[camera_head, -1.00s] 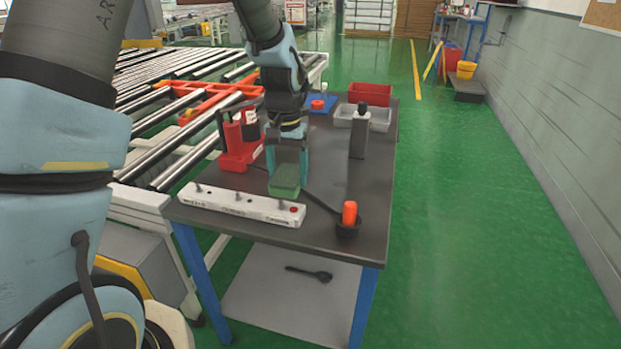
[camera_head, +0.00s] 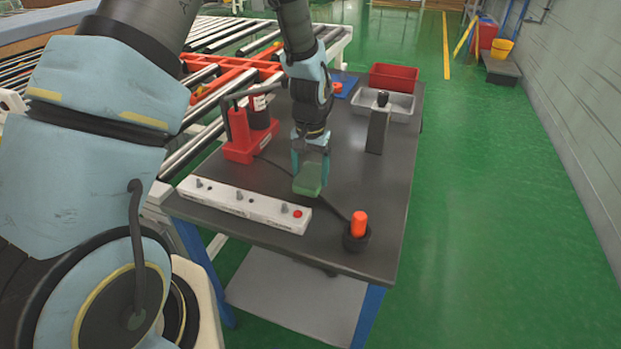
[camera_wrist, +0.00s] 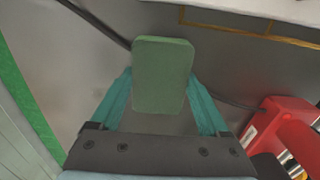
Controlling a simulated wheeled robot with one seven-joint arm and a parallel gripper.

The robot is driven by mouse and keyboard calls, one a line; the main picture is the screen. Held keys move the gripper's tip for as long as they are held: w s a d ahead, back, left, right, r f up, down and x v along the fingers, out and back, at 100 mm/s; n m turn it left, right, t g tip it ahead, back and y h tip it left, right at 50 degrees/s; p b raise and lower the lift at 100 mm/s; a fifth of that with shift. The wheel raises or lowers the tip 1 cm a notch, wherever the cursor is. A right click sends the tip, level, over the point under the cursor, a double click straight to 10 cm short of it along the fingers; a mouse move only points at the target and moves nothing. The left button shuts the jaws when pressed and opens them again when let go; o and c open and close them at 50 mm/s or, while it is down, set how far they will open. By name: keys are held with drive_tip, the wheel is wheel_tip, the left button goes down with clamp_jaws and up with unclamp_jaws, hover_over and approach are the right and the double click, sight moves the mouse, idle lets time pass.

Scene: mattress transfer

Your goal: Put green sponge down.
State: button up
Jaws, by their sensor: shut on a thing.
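The green sponge (camera_head: 309,178) is between the fingers of my gripper (camera_head: 311,170), over the dark table top (camera_head: 337,196). In the wrist view the sponge (camera_wrist: 162,76) is a rounded green block between the two teal fingers (camera_wrist: 160,100). My gripper is shut on it and points down. I cannot tell whether the sponge's underside touches the table. The sponge is behind the white strip with knobs and to the right of the red holder.
The white strip (camera_head: 245,206) lies at the front left. The orange-topped black cup (camera_head: 356,238) stands near the front right. Grey (camera_head: 399,107) and red (camera_head: 393,75) bins are behind. A dark cable runs past the sponge.

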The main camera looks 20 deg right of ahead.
sight(310, 175)
drive_tip(key=shift+f, duration=1.35)
drive_tip(key=shift+f, duration=0.2)
drive_tip(key=o, duration=1.3)
drive_tip(key=shift+r, duration=0.1)
wheel_tip(310, 175, up, 12)
drive_tip(key=b, duration=0.3)
drive_tip(key=shift+r, duration=0.1)
drive_tip(key=s+a+r+n, duration=0.1)
drive_tip(key=a+n, duration=0.1)
drive_tip(key=a, duration=0.8)
drive_tip(key=s+a+r+n+t, duration=0.1)
drive_tip(key=a+n, duration=0.2)
drive_tip(key=a, duration=0.7)
drive_tip(key=s+a+r+n, duration=0.1)
drive_tip(key=s+a+n, duration=0.1)
drive_tip(key=a, duration=0.8)
drive_tip(key=shift+a+r+t, duration=0.1)
drive_tip(key=shift+r+t, duration=0.2)
drive_tip(key=shift+r, duration=0.05)
